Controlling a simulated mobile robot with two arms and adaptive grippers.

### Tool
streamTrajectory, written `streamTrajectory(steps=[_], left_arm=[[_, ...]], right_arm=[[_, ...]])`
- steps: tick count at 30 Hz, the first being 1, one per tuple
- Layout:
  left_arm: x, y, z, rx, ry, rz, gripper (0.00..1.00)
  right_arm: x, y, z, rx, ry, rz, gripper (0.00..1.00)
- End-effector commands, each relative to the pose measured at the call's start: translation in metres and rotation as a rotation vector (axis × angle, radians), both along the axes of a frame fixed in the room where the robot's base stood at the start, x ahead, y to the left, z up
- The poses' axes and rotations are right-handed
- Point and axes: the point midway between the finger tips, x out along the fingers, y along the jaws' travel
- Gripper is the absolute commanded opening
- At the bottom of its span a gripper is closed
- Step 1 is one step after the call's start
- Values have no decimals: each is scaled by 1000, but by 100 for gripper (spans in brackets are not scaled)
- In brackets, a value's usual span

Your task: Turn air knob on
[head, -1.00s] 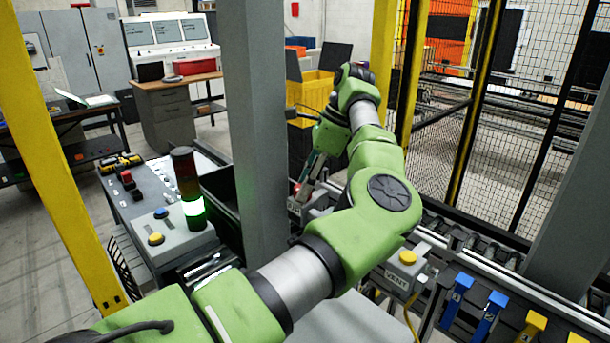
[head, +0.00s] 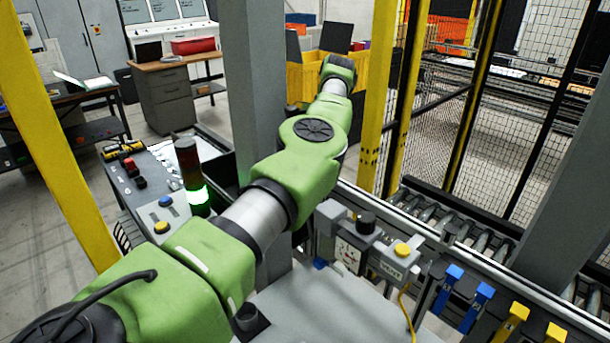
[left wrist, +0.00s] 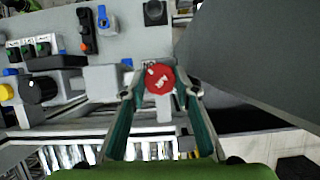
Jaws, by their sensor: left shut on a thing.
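A round red knob (left wrist: 159,79) with white markings shows in the left wrist view, on the near side of a grey panel (left wrist: 140,45). My left gripper (left wrist: 160,93) has its two teal fingers on either side of this knob and is shut on it. Whether the knob is turned on or off, I cannot tell. In the head view my left arm covers the gripper and the red knob. My right gripper is in neither view.
A grey post (head: 250,90) stands behind the arm. A lit signal tower (head: 190,175) stands left.

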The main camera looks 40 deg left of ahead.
Motion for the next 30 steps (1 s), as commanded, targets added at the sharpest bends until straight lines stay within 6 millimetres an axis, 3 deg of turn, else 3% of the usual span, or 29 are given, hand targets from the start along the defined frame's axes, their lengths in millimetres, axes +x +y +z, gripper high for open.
streamTrajectory(steps=[17,18,20,30], left_arm=[[1,1,2,4,-6,37,7],[1,1,2,4,-6,37,30],[1,1,2,4,-5,37,45],[0,1,0,1,-3,35,45]], right_arm=[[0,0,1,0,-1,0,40],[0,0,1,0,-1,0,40],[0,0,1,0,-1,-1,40],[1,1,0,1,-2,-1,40]])
